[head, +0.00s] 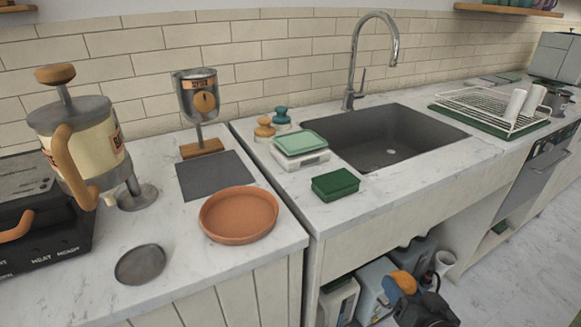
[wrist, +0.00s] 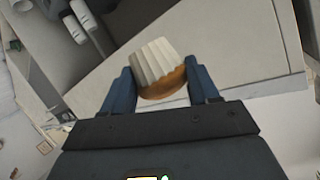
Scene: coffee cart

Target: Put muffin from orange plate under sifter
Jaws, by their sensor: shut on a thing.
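The orange plate (head: 238,214) sits empty on the left counter near its front edge. The sifter (head: 196,95), a metal cup on a post with a wooden foot, stands at the back of that counter. My gripper (wrist: 161,78) is shut on the muffin (wrist: 156,64), its pale fluted wrapper and brown part showing between the blue fingers in the wrist view. In the head view, my gripper (head: 409,284) is low at the bottom right, in front of the sink cabinet, with the brown of the muffin (head: 403,281) showing.
A dark grey square mat (head: 215,176) lies bare in front of the sifter's foot. A green sponge (head: 335,185) and a scale (head: 300,150) sit beside the sink (head: 390,140).

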